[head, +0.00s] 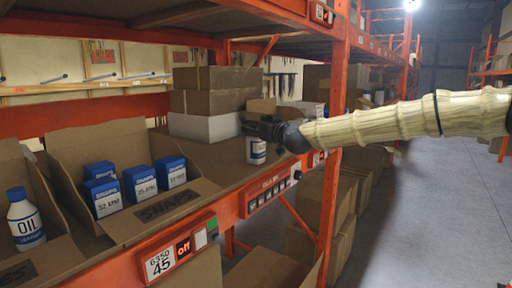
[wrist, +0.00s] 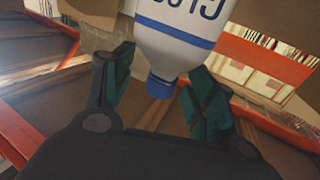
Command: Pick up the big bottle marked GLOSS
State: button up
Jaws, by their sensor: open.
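The GLOSS bottle (head: 256,152) is white with a blue band and stands on the shelf, its top hidden by my gripper in the head view. In the wrist view the same bottle (wrist: 181,45) appears upside down, its dark lettering partly cut off by the top edge. Its blue cap (wrist: 160,86) points toward my palm. My gripper (head: 262,128) is at the bottle's upper end. In the wrist view my gripper (wrist: 162,75) is open, one green finger on each side of the cap and neck, with gaps visible on both sides.
Stacked cartons (head: 213,103) stand behind the bottle. An open carton (head: 150,215) with several blue SNAPS boxes is to the left, and a white OIL bottle (head: 26,222) stands farther left. An orange upright (head: 333,150) is close on the right, beneath my arm.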

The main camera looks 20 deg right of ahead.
jog(key=shift+c, duration=0.5)
grip_shut()
jog(key=shift+s+f, duration=0.1)
